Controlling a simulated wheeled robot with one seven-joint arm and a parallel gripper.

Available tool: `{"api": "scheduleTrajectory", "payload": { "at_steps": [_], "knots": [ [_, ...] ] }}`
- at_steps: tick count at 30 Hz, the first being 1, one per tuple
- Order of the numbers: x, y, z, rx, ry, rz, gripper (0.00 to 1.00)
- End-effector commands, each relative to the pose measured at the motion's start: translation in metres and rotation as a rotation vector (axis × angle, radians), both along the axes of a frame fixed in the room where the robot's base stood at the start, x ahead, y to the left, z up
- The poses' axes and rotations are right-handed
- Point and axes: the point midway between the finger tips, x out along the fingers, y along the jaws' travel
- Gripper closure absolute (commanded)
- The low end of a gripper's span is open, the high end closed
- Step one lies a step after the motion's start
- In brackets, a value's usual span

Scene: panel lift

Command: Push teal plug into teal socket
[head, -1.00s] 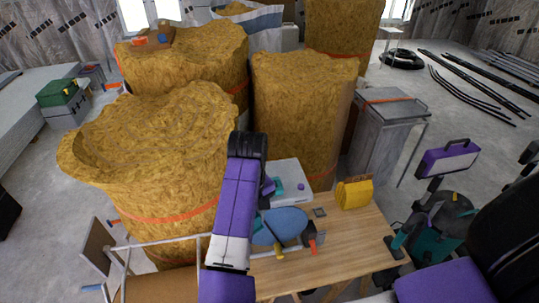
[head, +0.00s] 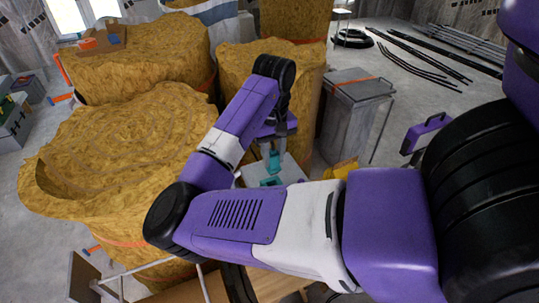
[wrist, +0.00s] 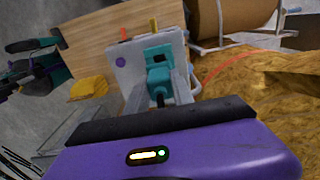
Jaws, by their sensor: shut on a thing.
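The teal plug (head: 273,160) is held between the fingers of my gripper (head: 277,148). In the wrist view the teal plug (wrist: 159,80) sits between the two grey fingers of my gripper (wrist: 160,90), which are shut on it. The teal socket (head: 271,182) lies on a pale grey panel (head: 292,171), below the plug with a small gap in the head view. In the wrist view the teal socket (wrist: 158,53) shows just beyond the plug, which hides part of it. I cannot tell there whether they touch.
The panel is on a wooden table (wrist: 100,38), mostly hidden by my arm in the head view. A purple round spot (wrist: 120,62) marks the panel. A yellow object (wrist: 89,87) lies beside it. Tall yellow-brown insulation rolls (head: 120,180) stand close behind and left.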

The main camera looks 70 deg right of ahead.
Motion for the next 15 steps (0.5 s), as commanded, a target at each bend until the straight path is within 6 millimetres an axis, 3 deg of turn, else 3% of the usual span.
{"api": "scheduleTrajectory", "payload": {
  "at_steps": [8, 15],
  "knots": [
    [0.0, 0.0, -0.006, 0.0, 0.0, 0.001, 1.0],
    [0.0, 0.0, -0.023, 0.001, 0.001, 0.001, 1.0]
  ]
}}
